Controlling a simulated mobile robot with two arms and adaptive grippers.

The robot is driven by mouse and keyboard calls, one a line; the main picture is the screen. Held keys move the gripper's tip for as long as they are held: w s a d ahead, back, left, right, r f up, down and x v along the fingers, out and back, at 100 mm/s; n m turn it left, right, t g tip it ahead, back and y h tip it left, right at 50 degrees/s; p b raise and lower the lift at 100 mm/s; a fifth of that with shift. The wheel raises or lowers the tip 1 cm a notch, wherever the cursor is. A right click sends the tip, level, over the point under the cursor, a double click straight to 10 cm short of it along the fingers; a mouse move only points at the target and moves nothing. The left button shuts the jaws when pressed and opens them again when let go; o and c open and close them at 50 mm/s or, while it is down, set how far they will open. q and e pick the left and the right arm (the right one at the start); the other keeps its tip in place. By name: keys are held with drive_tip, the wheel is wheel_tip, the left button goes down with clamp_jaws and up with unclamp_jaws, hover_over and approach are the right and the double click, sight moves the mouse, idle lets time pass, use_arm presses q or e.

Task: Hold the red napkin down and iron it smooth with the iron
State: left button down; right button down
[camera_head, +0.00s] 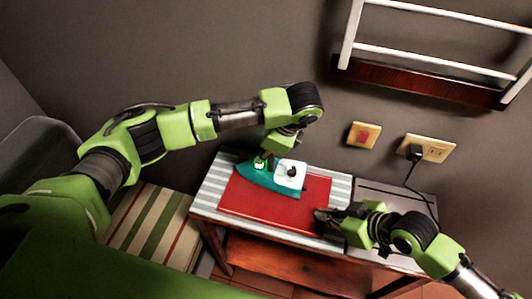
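The red napkin (262,204) lies flat on the striped top of a small table (207,200).
A dark grey surface (377,203) adjoins the striped top on the right. A black plug (414,152) sits in a wall outlet, and its cord runs down to the right. A striped cushioned seat (150,222) stands at the left. A rack (430,65) hangs on the wall above.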

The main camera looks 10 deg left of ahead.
sight(251, 149)
use_arm(q)
drive_tip(key=shift+a+r, duration=0.1)
drive_tip(key=shift+a, duration=0.65)
use_arm(e)
drive_tip(key=shift+s+f, duration=0.1)
use_arm(q)
drive_tip(key=shift+a, duration=0.1)
drive_tip(key=shift+a, duration=1.05)
drive_tip(key=shift+d, duration=0.1)
drive_tip(key=shift+d, duration=1.3)
drive_tip(key=shift+d, duration=0.1)
